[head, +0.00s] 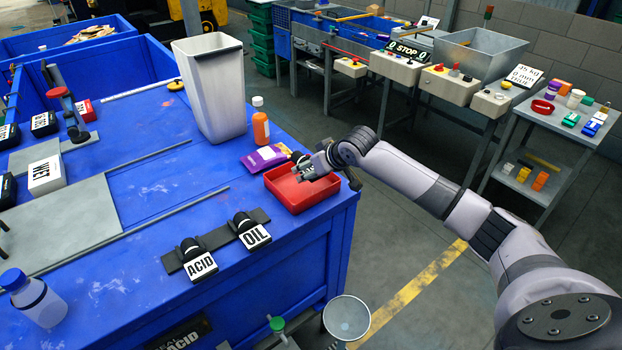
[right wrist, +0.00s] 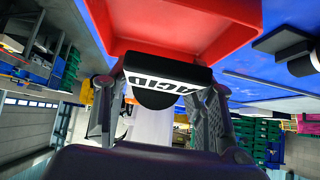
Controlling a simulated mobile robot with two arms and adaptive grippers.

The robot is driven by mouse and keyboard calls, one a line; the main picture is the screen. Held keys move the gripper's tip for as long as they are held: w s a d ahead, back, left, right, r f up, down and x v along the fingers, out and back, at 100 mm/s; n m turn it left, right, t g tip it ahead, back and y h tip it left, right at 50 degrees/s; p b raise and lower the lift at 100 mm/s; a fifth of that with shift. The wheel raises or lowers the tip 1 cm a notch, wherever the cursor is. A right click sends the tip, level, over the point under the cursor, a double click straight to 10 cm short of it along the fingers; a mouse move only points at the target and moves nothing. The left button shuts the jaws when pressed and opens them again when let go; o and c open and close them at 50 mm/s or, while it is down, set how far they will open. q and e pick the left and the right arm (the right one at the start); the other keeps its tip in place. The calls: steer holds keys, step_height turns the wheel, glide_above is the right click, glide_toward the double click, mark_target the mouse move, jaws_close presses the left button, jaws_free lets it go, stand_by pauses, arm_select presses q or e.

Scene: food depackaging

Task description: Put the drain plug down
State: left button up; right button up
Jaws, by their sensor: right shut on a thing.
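My right gripper (head: 316,168) is over the red tray (head: 305,200) near the right edge of the blue bench. In the right wrist view, my gripper (right wrist: 160,112) is shut on a black drain plug (right wrist: 150,97) with a white ACID label. The plug is beside the red tray (right wrist: 180,45); I cannot tell whether they touch. In the head view the held plug is hard to make out. Two more black plugs, labelled ACID (head: 200,265) and OIL (head: 255,237), sit on a dark strip on the bench. My left gripper is not in view.
A white bottle with a blue cap (head: 35,300) is at front left. The blue bench between it and the labelled plugs is largely clear.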

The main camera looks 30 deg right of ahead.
steer(key=shift+s+f, duration=0.15)
steer(key=shift+f, duration=0.45)
step_height(320, 180, down, 4)
steer(key=shift+r+p, duration=0.2)
steer(key=shift+p, duration=0.3)
steer(key=o, duration=1.2)
steer(key=shift+f, duration=0.15)
